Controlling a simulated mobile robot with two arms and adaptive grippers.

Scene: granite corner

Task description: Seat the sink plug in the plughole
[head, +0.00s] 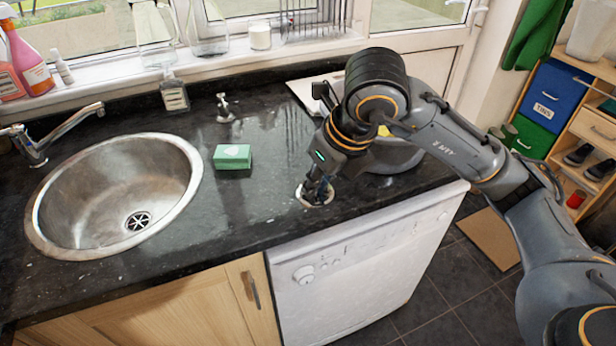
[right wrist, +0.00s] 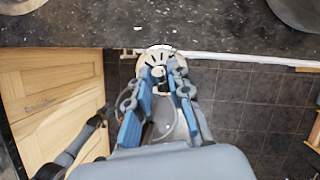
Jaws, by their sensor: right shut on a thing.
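The sink plug (head: 313,199) is a pale, round, metallic disc below my right gripper (head: 318,188), near the front edge of the black counter. My right gripper is shut on the plug's middle. In the right wrist view, the plug (right wrist: 153,53) shows a slotted rim beyond the blue finger pads of the gripper (right wrist: 165,75). I cannot tell whether the plug touches the counter. The plughole (head: 138,221) is a dark, slotted ring in the floor of the round steel sink (head: 88,183), well to the left, uncovered. My left gripper is not in view.
A green box (head: 232,156) sits on the counter between sink and gripper. Behind it stand a small metal fitting (head: 226,108) and a bottle (head: 174,92). A tap (head: 60,132) reaches over the sink's back left. A steel bowl (head: 392,158) is behind my right wrist.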

